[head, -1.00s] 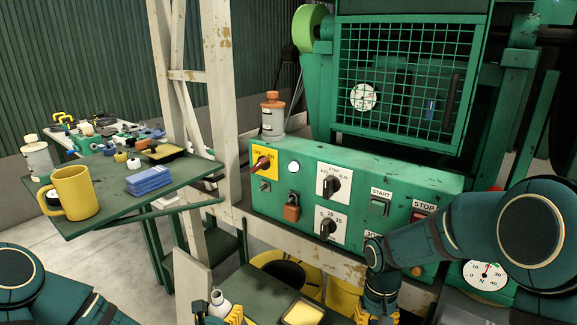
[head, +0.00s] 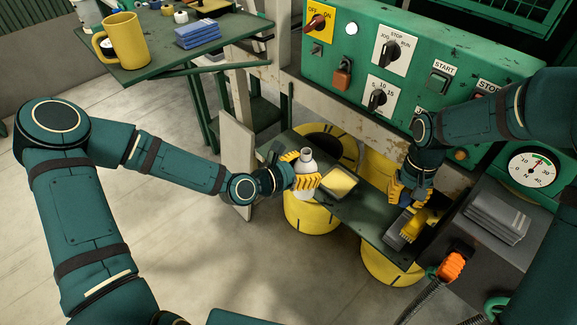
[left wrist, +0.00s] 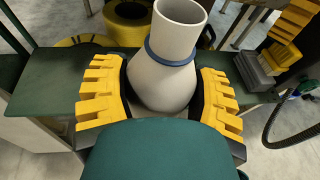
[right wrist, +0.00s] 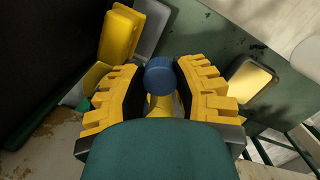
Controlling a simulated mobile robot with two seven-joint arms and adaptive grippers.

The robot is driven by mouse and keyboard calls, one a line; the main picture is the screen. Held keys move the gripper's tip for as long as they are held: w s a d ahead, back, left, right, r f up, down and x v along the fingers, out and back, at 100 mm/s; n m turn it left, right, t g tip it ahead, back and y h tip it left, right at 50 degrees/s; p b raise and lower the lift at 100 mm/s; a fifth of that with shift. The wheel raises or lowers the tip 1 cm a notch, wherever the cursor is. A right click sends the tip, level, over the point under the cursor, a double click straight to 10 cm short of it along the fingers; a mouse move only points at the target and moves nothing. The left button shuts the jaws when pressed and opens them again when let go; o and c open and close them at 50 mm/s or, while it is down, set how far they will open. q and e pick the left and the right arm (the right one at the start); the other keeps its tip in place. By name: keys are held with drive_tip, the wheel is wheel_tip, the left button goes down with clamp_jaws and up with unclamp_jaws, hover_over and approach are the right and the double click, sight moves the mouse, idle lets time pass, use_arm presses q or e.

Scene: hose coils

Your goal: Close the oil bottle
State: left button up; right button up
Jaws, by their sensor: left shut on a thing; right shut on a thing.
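The pale oil bottle (head: 306,160) stands upright over the small dark-green shelf (head: 370,215), its neck uncapped. My left gripper (head: 305,181) is shut around its body. In the left wrist view the bottle (left wrist: 165,75) sits between the yellow fingers, with a blue ring around its neck. My right gripper (head: 408,195) is over the right part of the shelf, apart from the bottle. In the right wrist view it is shut on a small blue cap (right wrist: 158,76). The cap is hidden in the head view.
A yellow shallow tray (head: 340,183) lies right of the bottle. A yellow object (head: 413,225) sits in a grey tray near my right gripper. The green control panel (head: 430,70) stands behind, and a yellow mug (head: 125,40) is on the upper-left table.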

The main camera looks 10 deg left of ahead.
use_arm(q)
drive_tip(key=shift+d+r+m+g+h, duration=0.2)
drive_tip(key=shift+d+m+g+h, duration=0.55)
drive_tip(key=shift+d+m+g, duration=0.4)
drive_tip(key=shift+d+r+m+g+h, duration=0.15)
drive_tip(key=shift+d+m+g+h, duration=0.65)
drive_tip(key=shift+d, duration=0.6)
use_arm(e)
drive_tip(key=w+a+r, duration=0.2)
drive_tip(key=a+r, duration=0.5)
drive_tip(key=a, duration=0.3)
drive_tip(key=w+a+r+n, duration=0.1)
drive_tip(key=w+a+r, duration=0.1)
drive_tip(key=a+r, duration=0.5)
drive_tip(key=a, duration=0.2)
drive_tip(key=shift+w+a, duration=0.15)
drive_tip(key=shift+a, duration=0.25)
drive_tip(key=shift+f, duration=2)
